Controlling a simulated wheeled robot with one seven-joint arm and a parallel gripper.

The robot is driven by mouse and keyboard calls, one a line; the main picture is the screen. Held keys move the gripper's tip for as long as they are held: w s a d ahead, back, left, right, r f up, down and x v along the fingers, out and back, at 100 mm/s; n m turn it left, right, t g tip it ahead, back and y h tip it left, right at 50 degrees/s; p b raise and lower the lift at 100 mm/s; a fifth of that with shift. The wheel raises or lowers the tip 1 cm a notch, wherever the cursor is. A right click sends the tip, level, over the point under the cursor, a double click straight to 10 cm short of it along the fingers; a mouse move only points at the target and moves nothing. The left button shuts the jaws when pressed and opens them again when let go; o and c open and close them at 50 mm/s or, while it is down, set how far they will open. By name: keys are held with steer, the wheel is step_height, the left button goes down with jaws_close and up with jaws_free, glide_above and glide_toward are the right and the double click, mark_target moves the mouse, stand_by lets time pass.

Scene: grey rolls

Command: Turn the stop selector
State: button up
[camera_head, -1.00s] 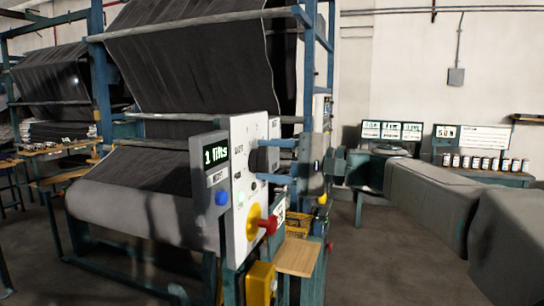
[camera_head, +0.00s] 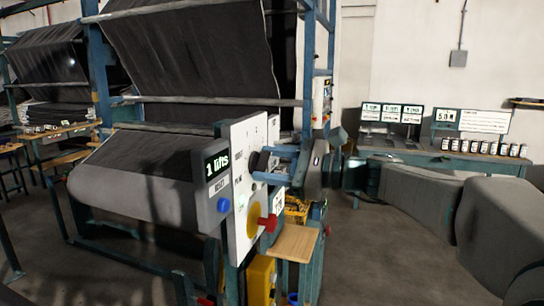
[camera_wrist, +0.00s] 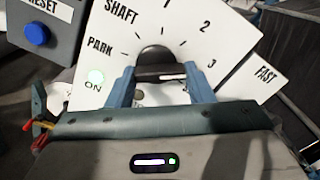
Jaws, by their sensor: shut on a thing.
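The stop selector (camera_head: 254,161) is a dark round knob on a white upright panel (camera_head: 244,140). In the wrist view its dark top (camera_wrist: 157,53) shows inside a dial marked PARK, 1, 2, 3, under the word SHAFT. My gripper (camera_head: 264,164) reaches it from the right in the head view. In the wrist view the two blue fingers of my gripper (camera_wrist: 160,82) stand on either side of the selector, shut on it. The fingers and the gripper body hide part of the knob and the lower dial, so I cannot read its pointer clearly.
A display (camera_head: 217,163) reads "1 lifts" above a blue RESET button (camera_head: 223,205). A red knob on a yellow disc (camera_head: 268,223) sits low on the panel. A small wooden shelf (camera_head: 294,243) juts out below my gripper. A dark fabric roll (camera_head: 150,165) lies behind.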

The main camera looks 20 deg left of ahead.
steer(key=shift+m, duration=0.5)
steer(key=o, duration=1)
steer(key=s+d+b, duration=0.1)
steer(key=d+b, duration=0.2)
steer(key=d, duration=1.1)
steer(key=shift+a+f, duration=0.1)
